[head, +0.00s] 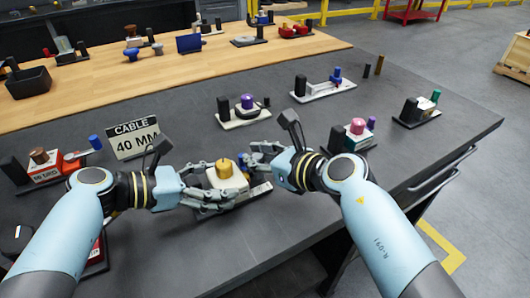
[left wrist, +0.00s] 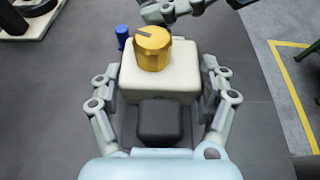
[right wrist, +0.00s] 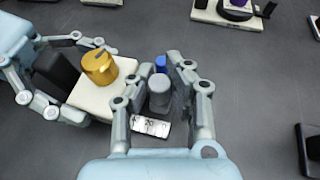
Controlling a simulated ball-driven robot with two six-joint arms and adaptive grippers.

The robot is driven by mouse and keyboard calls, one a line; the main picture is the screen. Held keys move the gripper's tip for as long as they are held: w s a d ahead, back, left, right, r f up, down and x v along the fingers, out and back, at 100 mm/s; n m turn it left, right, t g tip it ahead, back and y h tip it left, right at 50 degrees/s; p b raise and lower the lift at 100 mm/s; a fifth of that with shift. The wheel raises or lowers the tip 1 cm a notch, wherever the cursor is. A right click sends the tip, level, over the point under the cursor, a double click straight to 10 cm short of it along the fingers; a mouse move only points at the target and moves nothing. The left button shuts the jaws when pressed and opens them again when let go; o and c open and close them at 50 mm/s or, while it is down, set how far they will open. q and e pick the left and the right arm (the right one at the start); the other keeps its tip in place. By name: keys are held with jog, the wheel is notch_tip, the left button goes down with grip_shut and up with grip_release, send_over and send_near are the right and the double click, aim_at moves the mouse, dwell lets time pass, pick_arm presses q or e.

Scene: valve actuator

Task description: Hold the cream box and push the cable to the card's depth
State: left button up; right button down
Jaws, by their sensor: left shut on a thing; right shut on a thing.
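The cream box (left wrist: 160,78) carries a gold knob (left wrist: 152,48) with a dark pointer line on top and a dark block (left wrist: 160,122) at its near end. My left gripper (head: 218,188) is shut across the box, one finger along each side. My right gripper (head: 262,160) is at the box's far end, shut on a grey cylinder (right wrist: 160,95), apparently the cable's end. A blue piece (right wrist: 160,63) shows just beyond that cylinder. A small white scale (right wrist: 150,127) lies below it; "20" seems readable. The card (head: 134,139) reads "CABLE 40 MM". The cable's depth is hard to read.
Similar actuators surround the work: a red one (head: 44,167) at left, purple-knobbed (head: 247,107) and pink-knobbed (head: 356,128) ones behind and right. A wooden board (head: 110,72) holds more parts at the back. The dark bench is clear toward the front right.

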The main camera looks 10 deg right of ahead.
jog(key=c, duration=1.2)
grip_release()
jog(key=shift+s+f, duration=0.1)
jog(key=shift+f, duration=0.15)
jog(key=shift+o, duration=0.2)
jog(key=v, duration=1.2)
jog(key=shift+r, duration=0.15)
